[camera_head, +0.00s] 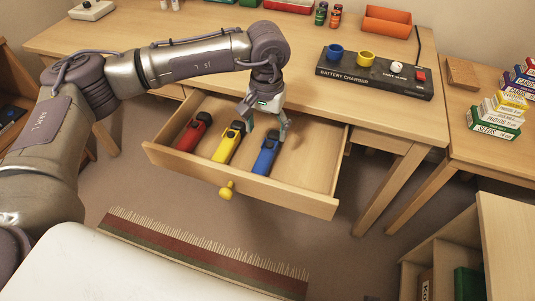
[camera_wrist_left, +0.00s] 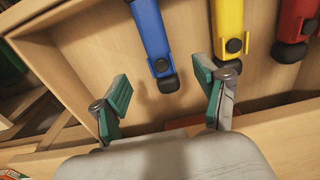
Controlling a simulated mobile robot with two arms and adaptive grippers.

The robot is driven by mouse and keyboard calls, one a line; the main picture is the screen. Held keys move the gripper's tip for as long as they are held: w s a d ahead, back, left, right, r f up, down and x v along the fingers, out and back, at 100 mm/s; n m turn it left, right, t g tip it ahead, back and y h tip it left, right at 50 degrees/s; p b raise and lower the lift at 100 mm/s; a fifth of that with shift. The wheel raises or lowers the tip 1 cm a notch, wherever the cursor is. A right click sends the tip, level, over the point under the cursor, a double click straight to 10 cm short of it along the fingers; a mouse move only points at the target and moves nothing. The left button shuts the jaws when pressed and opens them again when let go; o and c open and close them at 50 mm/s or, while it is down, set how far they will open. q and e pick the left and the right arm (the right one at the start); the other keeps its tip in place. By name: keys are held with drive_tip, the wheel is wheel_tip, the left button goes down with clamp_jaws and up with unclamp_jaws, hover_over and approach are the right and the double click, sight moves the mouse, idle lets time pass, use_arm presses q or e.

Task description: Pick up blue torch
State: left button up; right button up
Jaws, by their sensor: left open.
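The blue torch (camera_head: 266,154) lies in the open drawer (camera_head: 315,203), to the right of a yellow torch (camera_head: 228,145) and a red torch (camera_head: 192,134). My left gripper (camera_head: 266,130) is open and empty above the rear end of the blue torch. In the left wrist view, the blue torch (camera_wrist_left: 152,40) points up the picture from between the spread green-padded fingers of my left gripper (camera_wrist_left: 165,105), with its dark end nearest them. The fingers look apart from the torch. My right gripper is not in view.
A battery charger (camera_head: 375,74) with blue and yellow cups stands on the desk behind the drawer. An orange tray (camera_head: 387,22) is at the back. The drawer's right part is empty. Stacked seed boxes (camera_head: 495,117) stand at the right.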

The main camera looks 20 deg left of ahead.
sight(267, 151)
use_arm(q)
wheel_tip(267, 151, down, 4)
drive_tip(key=shift+f, duration=0.2)
wheel_tip(267, 151, down, 5)
drive_tip(key=shift+s+d+r+b, duration=0.1)
drive_tip(key=shift+s+b, duration=0.05)
drive_tip(key=shift+b, duration=0.15)
drive_tip(key=shift+f, duration=0.2)
drive_tip(key=c, duration=1.3)
drive_tip(key=shift+c, duration=0.4)
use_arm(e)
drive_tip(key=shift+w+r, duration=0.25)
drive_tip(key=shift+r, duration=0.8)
use_arm(q)
drive_tip(key=shift+r, duration=0.15)
